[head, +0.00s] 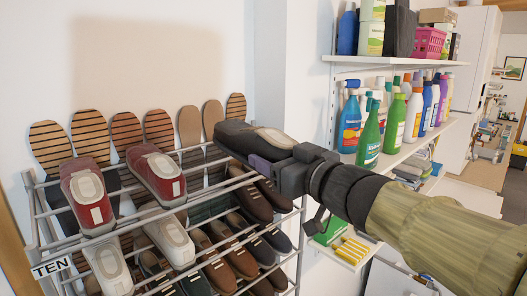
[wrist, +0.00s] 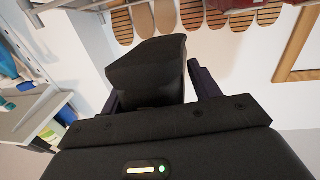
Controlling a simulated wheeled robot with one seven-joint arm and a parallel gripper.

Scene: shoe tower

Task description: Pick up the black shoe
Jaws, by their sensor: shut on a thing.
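The black shoe (head: 236,136) is at the right end of the shoe rack's top tier, with its pale insole facing up. It also shows in the wrist view as a dark shape (wrist: 147,68) between the fingers. My gripper (head: 262,163) reaches in from the right and is shut on the shoe; a purple finger shows against the shoe's side. In the wrist view my gripper (wrist: 155,95) has a finger on each side of the shoe. Whether the shoe still touches the rack cannot be told.
The metal shoe rack (head: 195,149) holds red-and-white shoes (head: 156,172) on top and several brown shoes (head: 212,262) below. Slippers (head: 158,128) stand against the wall behind. Shelves with several bottles (head: 371,130) are behind my arm at the right.

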